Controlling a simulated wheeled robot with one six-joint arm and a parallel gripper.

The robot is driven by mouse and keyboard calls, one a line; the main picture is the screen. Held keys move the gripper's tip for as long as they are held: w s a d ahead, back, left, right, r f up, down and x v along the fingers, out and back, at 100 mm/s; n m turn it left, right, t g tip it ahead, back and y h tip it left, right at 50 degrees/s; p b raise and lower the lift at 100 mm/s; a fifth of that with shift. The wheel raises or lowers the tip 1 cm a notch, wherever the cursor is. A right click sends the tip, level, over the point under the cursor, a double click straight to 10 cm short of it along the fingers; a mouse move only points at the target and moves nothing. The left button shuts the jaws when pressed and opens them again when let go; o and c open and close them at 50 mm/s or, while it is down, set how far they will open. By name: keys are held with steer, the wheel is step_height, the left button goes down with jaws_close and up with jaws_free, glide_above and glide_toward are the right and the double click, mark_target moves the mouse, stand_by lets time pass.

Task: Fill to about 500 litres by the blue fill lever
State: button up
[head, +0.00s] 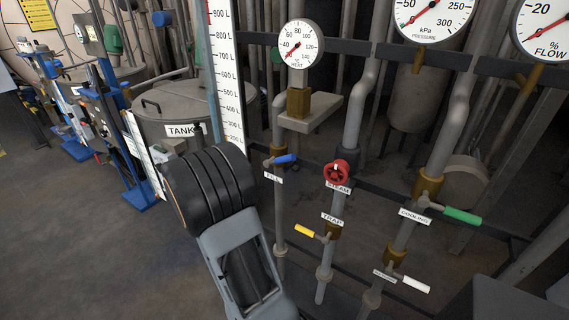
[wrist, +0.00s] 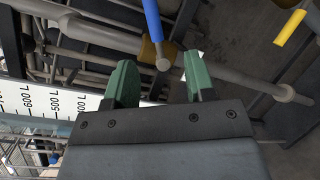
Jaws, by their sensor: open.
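The blue fill lever (head: 284,160) sits on a thin pipe above the FILL label (head: 273,177) and points right, across the pipe. In the wrist view the blue lever (wrist: 153,20) shows just beyond the fingertips, slightly above the gap between them. My gripper (wrist: 160,78) is open, its two green fingers apart, with nothing between them and not touching the lever. In the head view my arm hides the fingers. The white litre scale (head: 226,75) stands upright left of the lever, marked from 900 L down to about 200 L; I cannot make out a liquid level.
Close to the right are the red steam wheel (head: 338,173), yellow trap lever (head: 305,231), green cooling lever (head: 462,215) and a white lever (head: 416,284). A heat dial (head: 299,44) is above. The tank (head: 172,107) stands behind my arm. Floor at left is clear.

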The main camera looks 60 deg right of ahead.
mark_target(282, 161)
steer(key=shift+h, duration=0.4)
steer(key=x, duration=0.4)
steer(key=p+x, duration=0.1)
steer(key=x, duration=0.9)
steer(key=shift+w+d+p, duration=0.3)
steer(key=shift+p, duration=0.05)
steer(key=shift+c, duration=0.4)
jaws_close()
